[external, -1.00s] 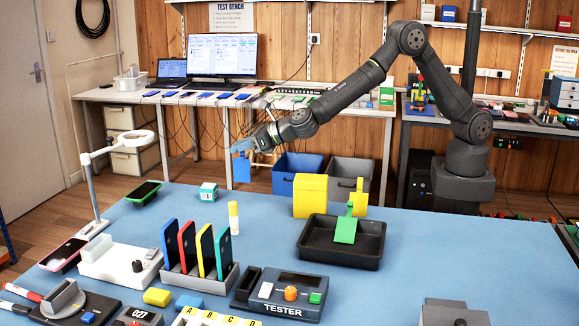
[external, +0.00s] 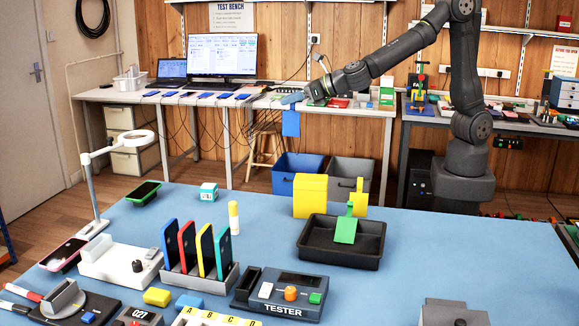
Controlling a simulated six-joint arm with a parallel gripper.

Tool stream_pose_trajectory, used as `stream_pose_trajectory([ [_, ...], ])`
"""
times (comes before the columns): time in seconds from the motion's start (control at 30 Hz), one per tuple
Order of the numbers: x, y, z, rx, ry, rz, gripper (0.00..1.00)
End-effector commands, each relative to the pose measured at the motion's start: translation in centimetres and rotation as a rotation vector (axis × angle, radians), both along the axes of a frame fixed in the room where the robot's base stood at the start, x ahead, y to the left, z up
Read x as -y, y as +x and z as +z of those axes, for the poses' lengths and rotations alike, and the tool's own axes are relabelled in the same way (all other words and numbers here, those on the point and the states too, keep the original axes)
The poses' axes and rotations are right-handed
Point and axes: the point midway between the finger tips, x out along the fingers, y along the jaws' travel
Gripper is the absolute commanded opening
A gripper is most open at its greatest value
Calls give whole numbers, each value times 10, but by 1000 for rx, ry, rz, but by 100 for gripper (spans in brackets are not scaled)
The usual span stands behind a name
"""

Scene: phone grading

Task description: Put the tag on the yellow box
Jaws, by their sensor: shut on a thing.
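My gripper (external: 293,98) is shut on a blue tag (external: 290,123), which hangs down from its fingertips. The tag is in the air, well above the blue table and a little to the left of the yellow box. The yellow box (external: 309,196) stands on the table, behind the black tray. A yellow tag (external: 358,198) stands upright at the right of the box; I cannot tell whether it touches it. A green tag (external: 345,228) leans in the black tray (external: 341,262).
A yellow-and-white stick (external: 234,216), a rack of several phones (external: 200,275) and the tester (external: 284,293) stand left and front of the tray. A ring lamp (external: 100,190) is at the far left. The table right of the tray is clear.

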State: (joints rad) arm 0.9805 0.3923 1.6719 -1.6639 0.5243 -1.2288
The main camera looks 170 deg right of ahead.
Motion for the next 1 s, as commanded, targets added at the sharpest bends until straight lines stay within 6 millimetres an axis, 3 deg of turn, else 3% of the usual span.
stream_pose_trajectory([
  [0.03,-15,-3,8,1,0,-2,0],
  [0.2,-49,-15,19,2,7,-15,0],
  [0.47,-70,-17,20,-3,17,-20,0],
  [0.83,-79,61,-27,-5,17,-17,0],
  [1.0,-81,86,-42,-3,16,-20,0],
])
